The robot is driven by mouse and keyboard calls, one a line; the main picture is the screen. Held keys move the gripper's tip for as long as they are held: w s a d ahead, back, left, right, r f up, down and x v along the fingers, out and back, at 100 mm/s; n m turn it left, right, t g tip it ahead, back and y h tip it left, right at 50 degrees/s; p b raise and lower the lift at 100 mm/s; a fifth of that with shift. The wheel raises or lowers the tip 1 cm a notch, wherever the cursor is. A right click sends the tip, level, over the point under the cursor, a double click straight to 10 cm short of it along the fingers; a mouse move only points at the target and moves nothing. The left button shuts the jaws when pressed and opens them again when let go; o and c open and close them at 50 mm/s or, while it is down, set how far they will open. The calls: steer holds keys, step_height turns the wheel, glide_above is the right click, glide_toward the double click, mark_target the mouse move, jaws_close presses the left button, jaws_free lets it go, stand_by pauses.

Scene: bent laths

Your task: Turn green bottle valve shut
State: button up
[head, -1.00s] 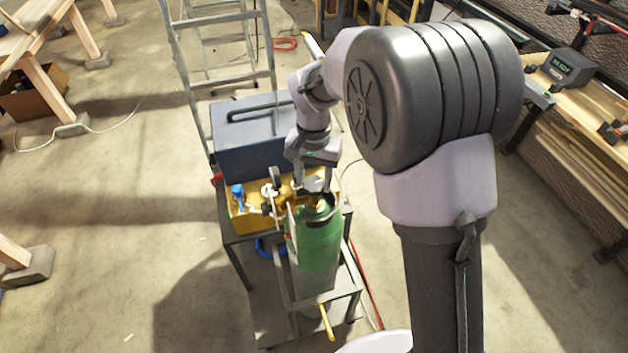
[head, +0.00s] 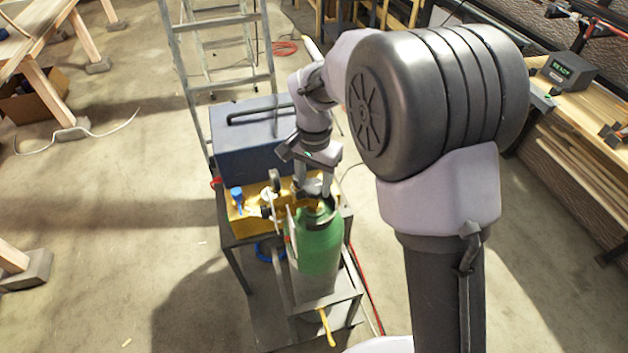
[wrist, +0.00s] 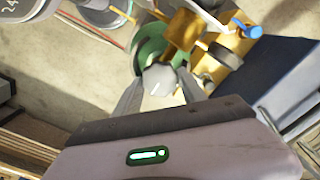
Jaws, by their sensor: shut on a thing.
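The green bottle (head: 318,248) stands upright in a grey metal cart, with a grey lower body. Its valve knob (wrist: 159,78) is a pale grey handwheel on top, seen from above in the wrist view. My gripper (head: 314,190) points down over the bottle top. In the wrist view my gripper (wrist: 160,90) has its two fingers on either side of the knob, shut on it. In the head view the knob is mostly hidden by the fingers. The brass regulator (wrist: 186,30) with gauges sits beside the valve.
A stepladder (head: 205,100) stands beyond. A workbench (head: 590,110) runs along the right.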

mark_target(315, 186)
steer(key=o, duration=1.4)
steer(key=shift+c, duration=0.2)
step_height(315, 186, up, 17)
steer(key=p, duration=0.4)
steer(key=shift+r, duration=0.2)
steer(key=s+d+f+t+y+b, duration=0.1)
steer(key=s+d+f+t+b, duration=0.2)
steer(key=s+f+b, duration=0.5)
steer(key=s+d+f+n+t+y+b, duration=0.1)
steer(key=s+d+f+t+b, duration=0.1)
steer(key=s+d+f+b, duration=0.4)
steer(key=s+f+b, duration=0.2)
steer(key=s+b, duration=0.3)
steer(key=s, duration=0.4)
steer(key=shift+s+d+f+n+t, duration=0.15)
steer(key=shift+s+f+n+t, duration=0.15)
steer(key=shift+f+t, duration=0.1)
